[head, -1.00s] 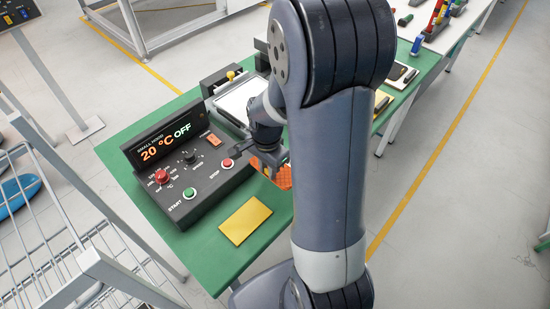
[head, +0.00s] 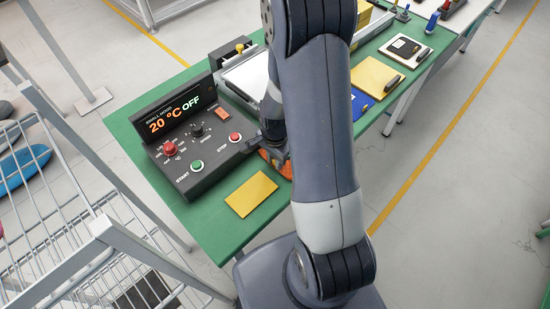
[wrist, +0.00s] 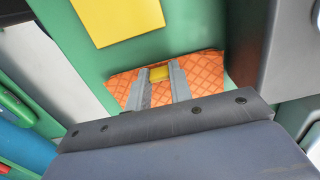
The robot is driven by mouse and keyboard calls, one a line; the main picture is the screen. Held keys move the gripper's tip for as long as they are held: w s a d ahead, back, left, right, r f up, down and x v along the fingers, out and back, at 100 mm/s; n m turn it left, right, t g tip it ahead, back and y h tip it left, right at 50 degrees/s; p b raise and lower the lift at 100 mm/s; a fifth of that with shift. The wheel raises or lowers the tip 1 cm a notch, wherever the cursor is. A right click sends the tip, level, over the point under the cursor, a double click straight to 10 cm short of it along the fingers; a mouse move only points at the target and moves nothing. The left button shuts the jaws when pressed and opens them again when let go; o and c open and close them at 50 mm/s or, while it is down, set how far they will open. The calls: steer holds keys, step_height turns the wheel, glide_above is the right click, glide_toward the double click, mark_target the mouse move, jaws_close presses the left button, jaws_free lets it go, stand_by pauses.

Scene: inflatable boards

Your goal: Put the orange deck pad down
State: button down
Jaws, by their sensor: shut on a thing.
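The orange deck pad (wrist: 205,70) has a diamond grid pattern and a small yellow block (wrist: 159,73) on it. In the wrist view my gripper (wrist: 160,84) has its two grey fingers closed on either side of this block. In the head view an orange edge of the pad (head: 284,168) shows beside my arm, at the green table (head: 225,218). My arm hides most of the pad there. I cannot tell whether the pad touches the table top or is slightly above it.
The dark control box (head: 200,165), reading 20 °C OFF, stands just left of my gripper. A yellow sheet (head: 251,194) lies nearer the table's front edge, with bare green around it. A wire rack (head: 75,225) stands at the left.

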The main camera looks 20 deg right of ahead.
steer(key=shift+f, duration=0.2)
steer(key=c, duration=1.3)
jaws_free()
steer(key=shift+r, duration=0.1)
